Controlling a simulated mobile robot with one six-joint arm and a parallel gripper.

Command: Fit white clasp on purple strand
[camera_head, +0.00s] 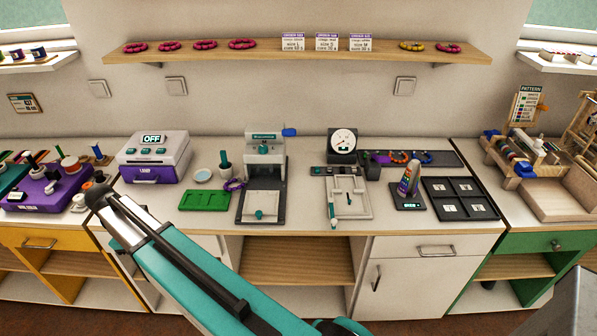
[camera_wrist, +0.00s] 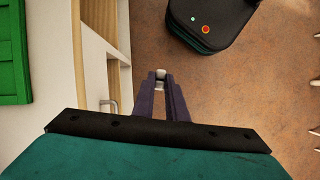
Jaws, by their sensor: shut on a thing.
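My gripper (camera_wrist: 160,78) shows in the wrist view, its two dark fingers closed on a small whitish piece, the white clasp (camera_wrist: 160,73), held out over the brown floor. The gripper and clasp cannot be made out in the head view, where my teal arm covers the lower left. A purple ring of beads, seemingly the purple strand (camera_head: 234,184), lies on the white counter between the green board (camera_head: 204,206) and the grey press (camera_head: 264,205). Its open ends are too small to tell. It does not show in the wrist view.
A white and purple machine reading OFF (camera_head: 152,157) stands left on the counter (camera_head: 300,226). A dial gauge (camera_head: 343,142), a white tray (camera_head: 348,210) and a dark compartment tray (camera_head: 460,212) stand to the right. A cabinet handle (camera_wrist: 109,103) juts out left of my fingers.

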